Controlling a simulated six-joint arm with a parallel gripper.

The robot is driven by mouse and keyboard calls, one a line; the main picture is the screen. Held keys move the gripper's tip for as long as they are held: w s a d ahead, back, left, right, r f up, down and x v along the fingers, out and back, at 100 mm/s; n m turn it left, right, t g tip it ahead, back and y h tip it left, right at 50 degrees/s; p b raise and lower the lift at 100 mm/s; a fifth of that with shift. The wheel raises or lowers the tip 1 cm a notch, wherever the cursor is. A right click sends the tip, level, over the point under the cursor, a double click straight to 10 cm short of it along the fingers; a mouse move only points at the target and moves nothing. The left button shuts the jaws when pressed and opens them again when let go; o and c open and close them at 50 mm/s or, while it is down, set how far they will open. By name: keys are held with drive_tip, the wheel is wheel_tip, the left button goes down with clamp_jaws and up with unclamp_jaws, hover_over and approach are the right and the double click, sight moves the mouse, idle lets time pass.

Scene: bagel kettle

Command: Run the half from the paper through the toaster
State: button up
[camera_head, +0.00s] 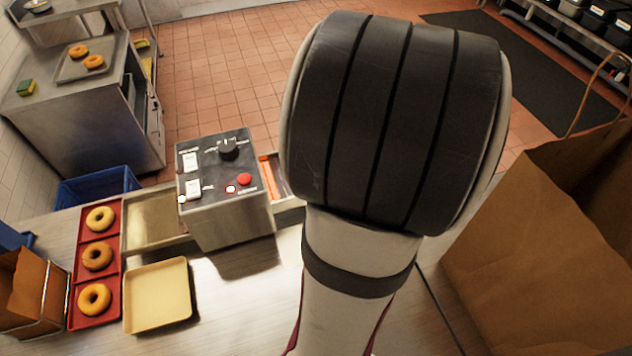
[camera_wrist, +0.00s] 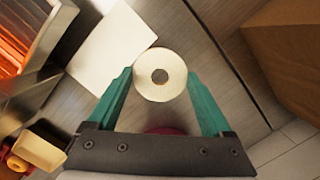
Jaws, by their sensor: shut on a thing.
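My gripper (camera_wrist: 160,77) shows in the wrist view, its two teal fingers shut on a pale, ring-shaped bagel half (camera_wrist: 160,94). The half's cream face is toward the wrist camera. The white paper (camera_wrist: 105,50) lies on the counter beside and partly behind the half. The toaster (camera_head: 228,190) is a steel box with a black knob and a red button, left of my arm in the head view. Its orange glowing part (camera_wrist: 22,40) is at upper left in the wrist view, apart from the half. In the head view my arm hides the gripper, half and paper.
A cream tray (camera_head: 158,290) sits in front of the toaster. A red tray (camera_head: 82,315) with 3 bagels is to its left. A blue crate (camera_head: 98,186) is behind them. A large brown paper bag (camera_head: 545,240) stands right of my arm. Bare counter shows between tray and arm.

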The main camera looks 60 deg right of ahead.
drive_tip(key=w+d+r+m, duration=0.1)
drive_tip(key=w+d+m, duration=0.2)
drive_tip(key=w, duration=0.4)
drive_tip(key=w+d+r+m, duration=0.1)
drive_tip(key=w+d+m, duration=0.2)
drive_tip(key=w, duration=0.4)
drive_tip(key=w+d+r+m+g, duration=0.1)
drive_tip(key=w+d+m, duration=0.1)
drive_tip(key=w+d, duration=0.2)
drive_tip(key=shift+w+r+m+y, duration=0.15)
drive_tip(key=shift+w+m+y, duration=0.25)
drive_tip(key=shift+w, duration=1.35)
drive_tip(key=shift+w+f, duration=0.2)
drive_tip(key=shift+f, duration=2.45)
drive_tip(key=o, duration=1.1)
